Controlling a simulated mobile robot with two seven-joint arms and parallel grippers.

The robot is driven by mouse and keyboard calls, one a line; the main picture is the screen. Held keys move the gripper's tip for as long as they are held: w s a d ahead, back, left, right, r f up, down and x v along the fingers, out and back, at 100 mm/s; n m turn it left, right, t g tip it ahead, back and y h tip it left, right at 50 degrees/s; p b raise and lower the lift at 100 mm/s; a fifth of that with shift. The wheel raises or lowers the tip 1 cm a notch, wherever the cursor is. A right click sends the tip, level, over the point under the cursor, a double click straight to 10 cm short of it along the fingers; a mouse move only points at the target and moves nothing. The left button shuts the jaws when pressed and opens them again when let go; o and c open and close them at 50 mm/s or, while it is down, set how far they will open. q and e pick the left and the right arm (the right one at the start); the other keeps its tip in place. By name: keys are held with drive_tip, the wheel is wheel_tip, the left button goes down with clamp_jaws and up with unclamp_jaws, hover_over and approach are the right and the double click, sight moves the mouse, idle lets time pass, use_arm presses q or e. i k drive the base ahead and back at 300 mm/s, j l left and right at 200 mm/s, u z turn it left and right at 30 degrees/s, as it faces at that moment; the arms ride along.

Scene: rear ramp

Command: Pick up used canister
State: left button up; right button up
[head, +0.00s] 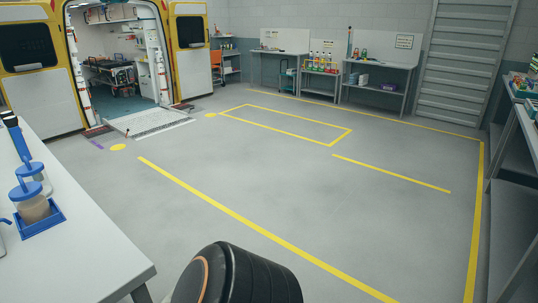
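A clear canister (34,209) with a blue lid and a brownish content stands upright in a blue tray (46,226) on the white table at the left. A second blue-lidded canister (33,172) stands just behind it, partly hidden. I cannot tell from any label which one is used. Neither of my grippers is in view, and nothing is seen touching the canisters.
The white table (80,260) has its corner near the bottom left. The grey floor (240,170) with yellow lines is clear. An open ambulance (120,60) with a ramp (150,121) stands at the back left. Benches (380,75) line the back wall; shelving (520,150) stands right.

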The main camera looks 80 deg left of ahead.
sight(29, 200)
drive_tip(key=u, duration=4.2)
